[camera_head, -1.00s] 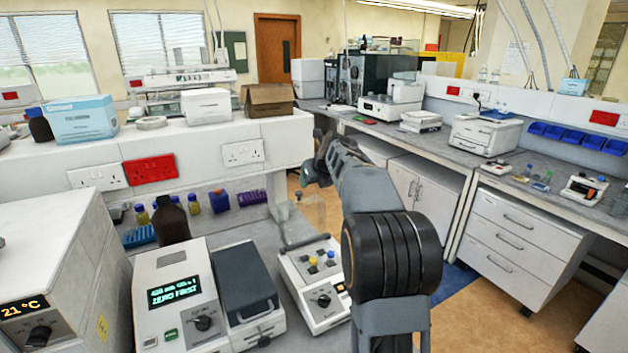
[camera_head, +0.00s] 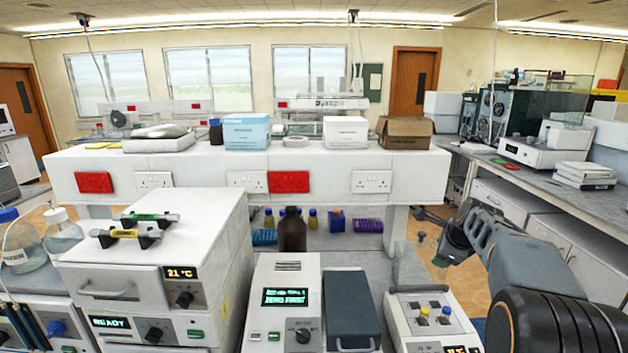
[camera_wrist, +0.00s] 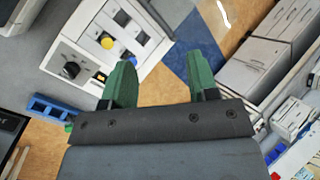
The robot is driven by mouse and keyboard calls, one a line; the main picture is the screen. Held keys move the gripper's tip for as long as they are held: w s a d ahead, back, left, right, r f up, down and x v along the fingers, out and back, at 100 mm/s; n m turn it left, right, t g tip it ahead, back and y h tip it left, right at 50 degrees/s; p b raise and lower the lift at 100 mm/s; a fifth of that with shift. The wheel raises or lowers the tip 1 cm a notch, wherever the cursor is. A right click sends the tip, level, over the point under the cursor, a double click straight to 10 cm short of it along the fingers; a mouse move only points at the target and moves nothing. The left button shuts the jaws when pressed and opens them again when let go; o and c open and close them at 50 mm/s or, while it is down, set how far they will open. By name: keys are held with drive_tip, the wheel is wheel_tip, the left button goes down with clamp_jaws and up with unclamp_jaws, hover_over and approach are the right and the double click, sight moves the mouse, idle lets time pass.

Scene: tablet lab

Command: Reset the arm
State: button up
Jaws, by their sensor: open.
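My arm (camera_head: 510,255) reaches in from the lower right of the head view, bent and stretched out over the floor gap beside the bench. My gripper (camera_wrist: 162,85) shows in the wrist view as two green fingers, spread apart with nothing between them. Past the fingers are the tan floor (camera_wrist: 178,105) and a blue floor patch (camera_wrist: 195,62). In the head view the gripper end is small and dark, partly hidden by the arm.
A white instrument with yellow and blue knobs (camera_head: 432,318) stands on the bench left of my arm; it also shows in the wrist view (camera_wrist: 95,50). Left of it are a ZERO FIRST instrument (camera_head: 285,325) and a stacked oven (camera_head: 160,260). A side bench (camera_head: 480,165) runs along the right.

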drive_tip(key=s+a+f+n, duration=0.1)
drive_tip(key=s+a+n, duration=0.4)
drive_tip(key=s+n, duration=0.3)
drive_tip(key=s+a+f+n+g, duration=0.1)
drive_tip(key=s+a+f+n, duration=0.1)
drive_tip(key=s+a+n, duration=0.4)
drive_tip(key=s+a+f+n, duration=0.2)
drive_tip(key=s+a+n, duration=0.4)
drive_tip(key=s+n, duration=0.3)
drive_tip(key=shift+s+n+g+b, duration=0.35)
drive_tip(key=shift+s+n+g, duration=0.05)
drive_tip(key=shift+s, duration=1.8)
